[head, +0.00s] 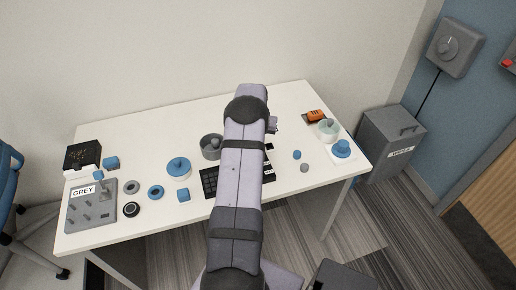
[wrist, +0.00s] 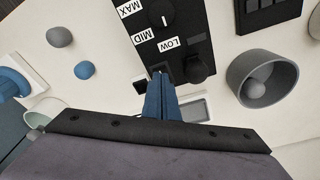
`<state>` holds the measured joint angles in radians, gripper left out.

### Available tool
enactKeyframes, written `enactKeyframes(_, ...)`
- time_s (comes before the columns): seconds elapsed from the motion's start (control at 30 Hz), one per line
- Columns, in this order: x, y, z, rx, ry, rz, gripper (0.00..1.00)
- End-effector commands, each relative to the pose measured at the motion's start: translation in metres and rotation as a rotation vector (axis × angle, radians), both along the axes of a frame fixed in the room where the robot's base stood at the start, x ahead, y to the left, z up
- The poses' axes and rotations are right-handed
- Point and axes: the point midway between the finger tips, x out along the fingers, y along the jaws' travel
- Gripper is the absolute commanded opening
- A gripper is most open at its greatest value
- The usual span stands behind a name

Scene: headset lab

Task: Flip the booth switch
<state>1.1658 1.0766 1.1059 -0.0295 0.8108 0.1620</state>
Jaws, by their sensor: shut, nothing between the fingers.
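A black panel (wrist: 180,30) lettered MAX, MID and LOW lies on the table in the wrist view. It carries a round knob (wrist: 160,13) with a white mark, and a dark rounded knob or lever (wrist: 200,67). No part is labelled as the booth switch, so I cannot tell which one it is. My gripper (wrist: 161,76) has its blue fingers shut and empty. Their tips are over the panel's near end, left of the dark knob; they hide a small dark part there, and I cannot tell whether they touch it. In the head view my arm hides the fingertips and part of the panel.
A grey bowl (wrist: 262,78) with a ball is right of the panel in the wrist view. On the white table (head: 140,125) stand a grey pegged board (head: 90,205), a blue-lidded pot (head: 178,168) and an orange item (head: 316,116). A dial box (head: 455,47) is on the wall.

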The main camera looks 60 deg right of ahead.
Motion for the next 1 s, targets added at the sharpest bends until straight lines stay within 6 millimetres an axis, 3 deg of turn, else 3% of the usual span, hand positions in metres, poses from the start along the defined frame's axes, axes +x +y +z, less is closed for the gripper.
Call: enactKeyframes(1.0,0.000,0.000,-0.010,0.000,0.000,0.000,0.00)
